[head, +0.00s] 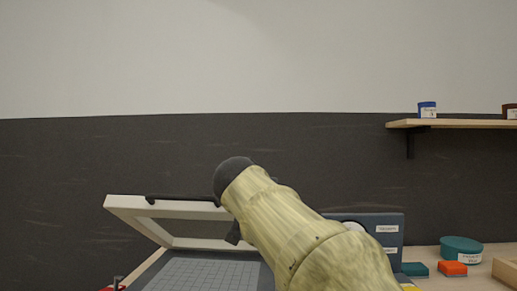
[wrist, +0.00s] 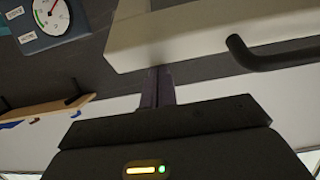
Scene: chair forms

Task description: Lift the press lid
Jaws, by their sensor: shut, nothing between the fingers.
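The press lid (head: 125,207) is a pale frame tilted up at an angle over the grey gridded press bed (head: 200,276). Its black bar handle (head: 185,200) runs along the raised edge. My arm hides the lid's right part. In the wrist view the lid (wrist: 190,30) crosses the top right, with the handle (wrist: 270,55) on its face. My gripper (wrist: 158,75) is shut and empty, its fingers at the lid's edge, left of the handle. I cannot tell whether they touch. In the head view the gripper is mostly hidden behind my arm.
A blue-grey box with a dial (head: 385,235) stands right of the press; its dial (wrist: 50,12) shows in the wrist view. A teal round tin (head: 461,248) and an orange block (head: 453,269) lie farther right. A shelf (head: 450,124) is on the wall.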

